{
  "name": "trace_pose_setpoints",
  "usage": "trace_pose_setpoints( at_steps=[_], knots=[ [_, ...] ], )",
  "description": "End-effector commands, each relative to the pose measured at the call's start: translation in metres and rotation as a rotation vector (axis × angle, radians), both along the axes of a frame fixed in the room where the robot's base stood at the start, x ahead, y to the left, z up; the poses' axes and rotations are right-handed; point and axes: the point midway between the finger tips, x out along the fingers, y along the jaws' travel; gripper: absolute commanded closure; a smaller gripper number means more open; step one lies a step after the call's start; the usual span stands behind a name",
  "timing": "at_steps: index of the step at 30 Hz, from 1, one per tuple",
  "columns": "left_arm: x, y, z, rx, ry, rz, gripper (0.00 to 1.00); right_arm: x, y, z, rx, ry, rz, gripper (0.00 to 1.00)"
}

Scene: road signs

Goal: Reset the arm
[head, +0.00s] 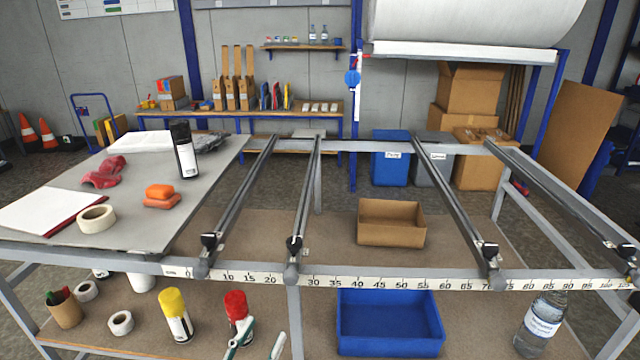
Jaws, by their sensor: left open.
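My left gripper (263,336) shows only at the bottom edge, left of centre, as two slim white and teal finger parts. The fingers stand apart with nothing between them, so it is open and empty. In the picture it lies in front of the lower shelf, just below a red-capped can (238,308) and left of a blue bin (389,322). The rest of the left arm is out of the picture. My right gripper is not in view.
A metal frame with a ruler strip (341,282) and several rails crosses ahead. A yellow-capped can (175,315) and bottle (540,324) stand low; a cardboard tray (391,232) sits behind.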

Motion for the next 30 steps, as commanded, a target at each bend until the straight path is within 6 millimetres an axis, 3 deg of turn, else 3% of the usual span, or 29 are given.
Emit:
trace_pose_setpoints(
  at_steps=[5, 9, 12, 15, 20, 30],
  knots=[
    [-0.026, 0.009, -0.077, 0.086, 0.281, 0.035, 0.59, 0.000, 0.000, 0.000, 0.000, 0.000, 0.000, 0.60],
    [-0.065, 0.026, -0.145, 0.161, 0.544, 0.071, 0.59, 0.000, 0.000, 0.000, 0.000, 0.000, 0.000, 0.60],
    [-0.096, 0.039, -0.182, 0.205, 0.700, 0.095, 0.59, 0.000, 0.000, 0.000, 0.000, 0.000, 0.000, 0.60],
    [-0.120, 0.050, -0.205, 0.235, 0.809, 0.114, 0.59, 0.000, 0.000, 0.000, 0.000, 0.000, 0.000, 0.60],
    [-0.138, 0.057, -0.221, 0.258, 0.883, 0.127, 0.59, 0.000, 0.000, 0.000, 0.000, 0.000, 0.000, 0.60],
    [-0.138, 0.058, -0.222, 0.261, 0.886, 0.127, 0.59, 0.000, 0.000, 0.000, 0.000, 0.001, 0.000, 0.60]
  ],
)
